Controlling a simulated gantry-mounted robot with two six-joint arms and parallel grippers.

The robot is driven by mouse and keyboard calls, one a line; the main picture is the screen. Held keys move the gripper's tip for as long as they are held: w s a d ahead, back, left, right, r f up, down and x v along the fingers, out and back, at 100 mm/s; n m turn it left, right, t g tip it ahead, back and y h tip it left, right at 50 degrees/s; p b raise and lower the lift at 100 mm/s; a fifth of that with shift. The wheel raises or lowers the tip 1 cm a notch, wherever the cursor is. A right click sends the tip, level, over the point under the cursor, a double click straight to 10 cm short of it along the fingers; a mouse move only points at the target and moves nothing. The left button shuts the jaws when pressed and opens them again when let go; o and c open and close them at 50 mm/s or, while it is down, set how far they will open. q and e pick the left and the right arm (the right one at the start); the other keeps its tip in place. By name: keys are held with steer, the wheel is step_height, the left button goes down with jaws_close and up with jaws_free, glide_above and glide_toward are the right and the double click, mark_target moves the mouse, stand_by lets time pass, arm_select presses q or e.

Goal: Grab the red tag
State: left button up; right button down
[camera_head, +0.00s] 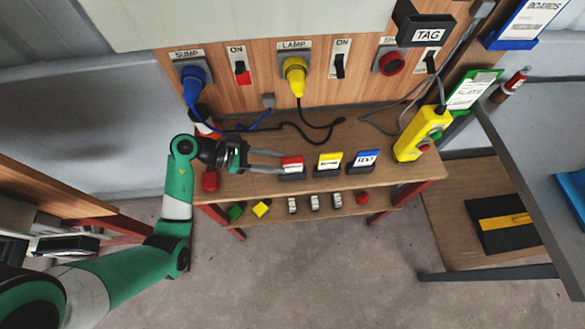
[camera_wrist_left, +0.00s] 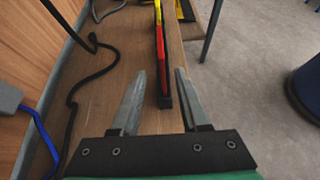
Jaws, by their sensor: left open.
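The red tag (camera_head: 292,163) stands in a dark holder on the wooden shelf, the leftmost of three tags in the head view. In the left wrist view the red tag (camera_wrist_left: 161,62) shows edge-on, between and just beyond my fingertips. My left gripper (camera_head: 276,162) is open, its two fingers pointing right at the red tag. The fingers also show apart in the left wrist view (camera_wrist_left: 161,75), one on each side of the tag's line. I cannot tell if they touch it. My right gripper is not in view.
A yellow tag (camera_head: 330,160) and a blue tag (camera_head: 366,159) stand right of the red one. A yellow control box (camera_head: 421,134) stands at the shelf's right end. Black cable (camera_head: 312,130) lies behind the tags. A lower shelf (camera_head: 330,207) holds several small items.

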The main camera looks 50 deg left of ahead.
mark_target(292, 166)
arm_select(q)
steer(key=b+x, duration=0.2)
steer(key=x, duration=0.3)
steer(key=shift+d+f, duration=0.25)
steer(key=shift+w+d, duration=0.1)
steer(key=shift+w, duration=0.1)
jaws_close()
